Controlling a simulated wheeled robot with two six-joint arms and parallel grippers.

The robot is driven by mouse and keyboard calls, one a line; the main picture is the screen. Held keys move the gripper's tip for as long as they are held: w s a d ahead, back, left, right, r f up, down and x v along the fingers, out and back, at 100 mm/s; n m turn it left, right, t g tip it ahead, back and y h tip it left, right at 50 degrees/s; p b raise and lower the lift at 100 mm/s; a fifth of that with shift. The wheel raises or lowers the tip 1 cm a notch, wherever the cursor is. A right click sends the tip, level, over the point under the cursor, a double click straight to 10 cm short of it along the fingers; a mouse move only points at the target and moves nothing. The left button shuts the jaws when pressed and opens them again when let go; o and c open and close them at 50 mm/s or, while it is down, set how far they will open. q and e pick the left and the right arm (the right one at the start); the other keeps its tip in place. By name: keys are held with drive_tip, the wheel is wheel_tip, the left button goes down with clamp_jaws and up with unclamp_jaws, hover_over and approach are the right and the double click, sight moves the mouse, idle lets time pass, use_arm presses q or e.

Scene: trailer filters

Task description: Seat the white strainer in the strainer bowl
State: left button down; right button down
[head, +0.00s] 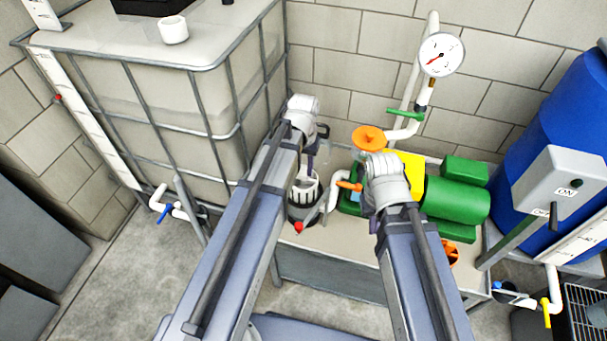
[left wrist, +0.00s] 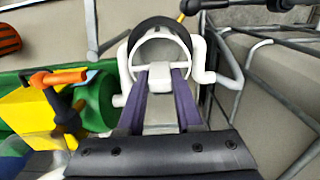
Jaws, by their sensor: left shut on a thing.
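The white strainer (head: 306,186), a slotted basket, is over the dark strainer bowl (head: 302,212) in the head view, its slotted wall showing above the bowl. In the left wrist view, the strainer's white rim and crossbar (left wrist: 158,73) lie in front of the dark round bowl (left wrist: 163,24). My left gripper (left wrist: 159,72) is shut on the strainer's crossbar, with a purple finger on each side. How deep the strainer sits is unclear. My right arm reaches over the pump, and its fingers are hidden behind its wrist.
White pipes with a red-tipped valve (head: 299,227) and an orange handle (head: 349,185) flank the bowl. The green pump (head: 456,199) is to the right. A caged tank (head: 170,100) stands left, a blue barrel (head: 550,120) right. The bench front (head: 335,275) is clear.

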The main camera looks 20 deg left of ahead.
use_arm(q)
drive_tip(key=shift+f, duration=0.6)
use_arm(e)
drive_tip(key=shift+f, duration=0.6)
use_arm(q)
drive_tip(key=shift+f, duration=0.1)
drive_tip(key=shift+f+b, duration=0.55)
drive_tip(key=shift+b, duration=0.25)
drive_tip(key=c, duration=0.6)
unclamp_jaws()
use_arm(e)
drive_tip(key=shift+f, duration=0.6)
use_arm(q)
drive_tip(key=shift+r, duration=0.15)
use_arm(e)
drive_tip(key=shift+r, duration=0.1)
